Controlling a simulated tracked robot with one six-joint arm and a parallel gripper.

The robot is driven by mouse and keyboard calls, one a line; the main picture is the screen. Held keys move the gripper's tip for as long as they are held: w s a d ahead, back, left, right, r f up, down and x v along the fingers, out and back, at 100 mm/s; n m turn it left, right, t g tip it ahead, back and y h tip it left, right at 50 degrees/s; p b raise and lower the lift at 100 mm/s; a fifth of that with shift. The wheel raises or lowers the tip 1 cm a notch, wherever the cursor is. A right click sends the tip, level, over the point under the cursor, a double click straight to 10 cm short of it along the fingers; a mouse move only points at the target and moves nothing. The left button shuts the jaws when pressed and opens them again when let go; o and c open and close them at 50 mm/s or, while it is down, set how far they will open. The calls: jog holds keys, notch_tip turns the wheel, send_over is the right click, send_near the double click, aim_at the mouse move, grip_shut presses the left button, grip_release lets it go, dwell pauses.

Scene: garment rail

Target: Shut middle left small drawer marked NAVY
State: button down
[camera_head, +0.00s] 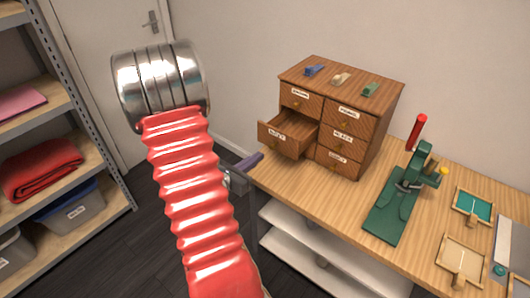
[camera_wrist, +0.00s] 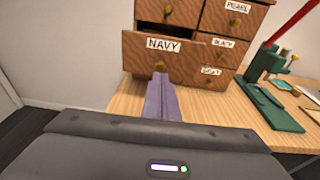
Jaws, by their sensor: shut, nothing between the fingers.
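A small wooden cabinet (camera_head: 381,111) stands on the workbench with two columns of drawers. Its middle left drawer, marked NAVY (camera_head: 282,141), is pulled out and looks empty inside. In the wrist view the NAVY drawer front (camera_wrist: 187,64) faces me, with its label and a brass knob at the middle. My gripper (camera_head: 258,157) is shut and empty, its purple fingers just in front of and low on the drawer front. In the wrist view the fingertips (camera_wrist: 160,77) lie just below the knob; I cannot tell whether they touch. The lower left drawer is hidden.
The other visible drawers are shut. Small coloured clips lie on the cabinet top, including a blue one (camera_head: 313,70). A green press (camera_head: 397,205) with a red handle stands to the right on the workbench (camera_head: 340,205). A shelf rack (camera_head: 75,120) stands at left.

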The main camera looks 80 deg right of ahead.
aim_at(271, 148)
jog(key=shift+x, duration=2.55)
jog(key=shift+d, duration=0.1)
